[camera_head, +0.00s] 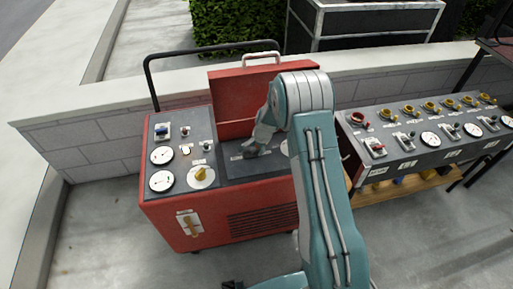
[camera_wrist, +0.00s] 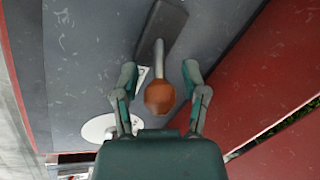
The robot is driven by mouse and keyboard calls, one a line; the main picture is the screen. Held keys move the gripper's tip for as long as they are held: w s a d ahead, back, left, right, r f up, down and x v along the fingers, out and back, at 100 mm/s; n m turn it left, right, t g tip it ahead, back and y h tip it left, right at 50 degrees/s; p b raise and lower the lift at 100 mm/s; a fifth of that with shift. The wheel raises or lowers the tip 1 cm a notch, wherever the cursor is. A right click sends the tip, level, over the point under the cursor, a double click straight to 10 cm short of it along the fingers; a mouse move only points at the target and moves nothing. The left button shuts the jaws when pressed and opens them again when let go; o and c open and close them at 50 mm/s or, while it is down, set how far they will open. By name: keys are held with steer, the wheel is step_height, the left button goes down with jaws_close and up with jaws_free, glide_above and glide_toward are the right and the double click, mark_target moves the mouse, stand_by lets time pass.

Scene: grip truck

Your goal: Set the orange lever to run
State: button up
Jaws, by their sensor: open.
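The orange lever (camera_wrist: 159,97) shows in the wrist view as a round orange knob on a grey shaft, rising from a dark slotted base (camera_wrist: 161,22). My gripper (camera_wrist: 160,72) is open, with one finger on each side of the lever and a gap visible on both sides. In the head view my gripper (camera_head: 256,147) is low over the dark top panel of the red machine (camera_head: 165,212). The lever's knob is hidden there by my gripper and arm. A small white label beside the lever is partly covered by the left finger and cannot be read.
The machine's left panel carries a blue switch (camera_head: 161,130), white gauges (camera_head: 161,181) and a yellow knob (camera_head: 200,174). A raised red lid (camera_head: 232,98) stands behind my gripper. A grey console (camera_head: 410,150) with several valves and dials is at the right.

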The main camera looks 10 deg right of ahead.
mark_target(245, 154)
jaws_close()
steer(key=shift+a+r+h, duration=0.1)
steer(key=shift+a+h, duration=0.15)
steer(key=shift+h, duration=0.15)
steer(key=shift+a+r+h, duration=0.1)
steer(key=shift+a+h, duration=0.1)
steer(key=shift+h, duration=0.4)
steer(key=shift+a+r+n+h, duration=0.1)
steer(key=shift+a+n+h, duration=0.2)
steer(key=shift+h, duration=0.55)
steer(key=shift+a+n+h, duration=0.1)
steer(key=shift+a+h, duration=0.25)
steer(key=shift+h, duration=0.5)
steer(key=a+h, duration=0.1)
steer(key=h, duration=0.2)
steer(key=shift+a+h, duration=0.2)
steer(key=shift+h, duration=0.1)
steer(key=shift+a+f+n+h, duration=0.15)
steer(key=shift+a+n+h, duration=0.1)
steer(key=shift+h, duration=0.4)
steer(key=shift+a+f+n+h, duration=0.1)
steer(key=shift+a+n+h, duration=0.1)
steer(key=shift+h, duration=0.45)
steer(key=shift+t, duration=0.3)
